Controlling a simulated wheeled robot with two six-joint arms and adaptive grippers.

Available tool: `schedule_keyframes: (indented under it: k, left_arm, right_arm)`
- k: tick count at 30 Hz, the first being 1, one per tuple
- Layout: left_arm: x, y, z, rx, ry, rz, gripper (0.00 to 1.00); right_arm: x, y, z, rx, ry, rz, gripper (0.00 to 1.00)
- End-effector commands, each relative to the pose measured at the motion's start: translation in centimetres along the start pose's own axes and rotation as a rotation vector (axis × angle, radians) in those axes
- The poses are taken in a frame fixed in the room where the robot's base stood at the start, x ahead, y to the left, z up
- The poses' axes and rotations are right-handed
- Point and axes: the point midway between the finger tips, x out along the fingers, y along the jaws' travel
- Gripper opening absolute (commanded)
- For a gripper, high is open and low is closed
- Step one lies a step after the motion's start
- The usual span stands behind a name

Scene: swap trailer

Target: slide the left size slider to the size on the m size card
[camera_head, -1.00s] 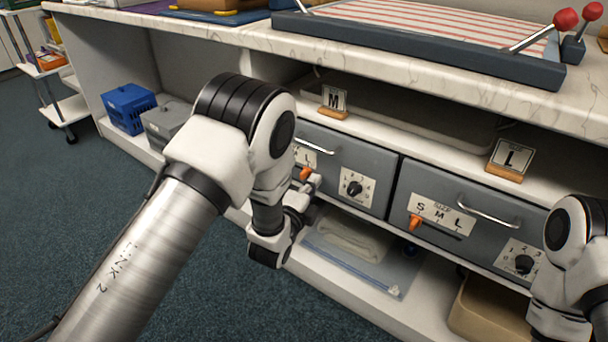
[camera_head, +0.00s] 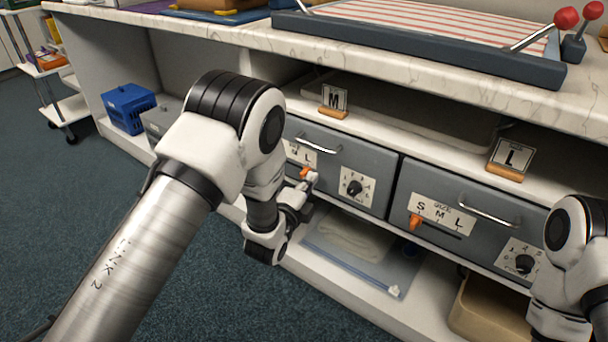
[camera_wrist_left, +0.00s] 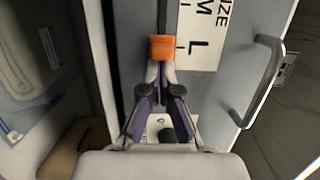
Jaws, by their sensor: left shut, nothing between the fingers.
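The left size slider (camera_head: 304,172) is an orange knob on the left grey drawer front. In the left wrist view the knob (camera_wrist_left: 160,48) is level with the L on its size label (camera_wrist_left: 199,38). My left gripper (camera_head: 311,177) is shut and empty. Its fingertips (camera_wrist_left: 160,74) are right at the knob's right-hand side, as seen from the head; I cannot tell whether they touch. The M size card (camera_head: 334,98) stands in a wooden holder on the shelf above the left drawer. My arm hides part of the label in the head view.
The right drawer has its own orange slider (camera_head: 415,222) near S and a dial (camera_head: 523,264). The left drawer's handle (camera_head: 313,139) and dial (camera_head: 354,188) are close to my gripper. An L card (camera_head: 512,156) stands above the right drawer. A clear pouch (camera_head: 360,250) lies on the shelf below.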

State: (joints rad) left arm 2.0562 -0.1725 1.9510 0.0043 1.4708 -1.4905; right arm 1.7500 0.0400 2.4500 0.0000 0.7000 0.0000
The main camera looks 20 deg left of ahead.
Motion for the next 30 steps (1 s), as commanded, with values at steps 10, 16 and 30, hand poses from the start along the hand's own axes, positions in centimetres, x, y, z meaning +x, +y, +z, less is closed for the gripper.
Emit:
schedule_keyframes:
  k: [10, 16, 30]
  left_arm:
    - [0.2, 0.0, 1.3, 0.0, -0.001, -0.001, 0.0]
    - [0.4, 0.0, 1.9, 0.001, -0.001, -0.001, 0.0]
    - [0.7, 0.0, 3.6, -0.001, -0.002, -0.001, 0.0]
  right_arm:
    - [0.3, 0.0, 0.0, 0.0, 0.0, 0.0, 0.4]
    - [0.4, 0.0, 0.0, 0.0, 0.0, 0.0, 0.4]
    - [0.5, 0.0, 0.0, 0.0, 0.0, 0.0, 0.4]
